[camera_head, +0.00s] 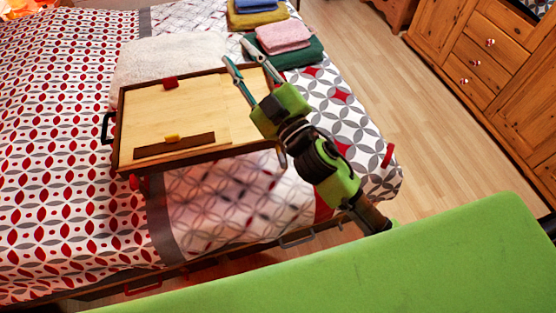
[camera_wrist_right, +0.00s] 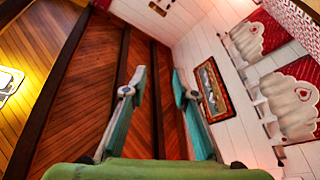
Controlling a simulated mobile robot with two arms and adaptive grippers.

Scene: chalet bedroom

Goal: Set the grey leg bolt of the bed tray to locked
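I cannot make out a grey leg bolt for certain. My right gripper (camera_head: 235,49) is above the tray's right side, pointing to the far left; its fingers are apart and empty. Its fingers also show apart in the right wrist view (camera_wrist_right: 157,75), against the ceiling. My left gripper is not in view.
A white pillow (camera_head: 165,55) lies behind the tray. Folded towels, including a green one (camera_head: 290,52) and a pink one (camera_head: 283,36), lie at the back right of the bed (camera_head: 60,150). A wooden cabinet (camera_head: 490,65) stands at the right, with clear floor (camera_head: 390,90) between.

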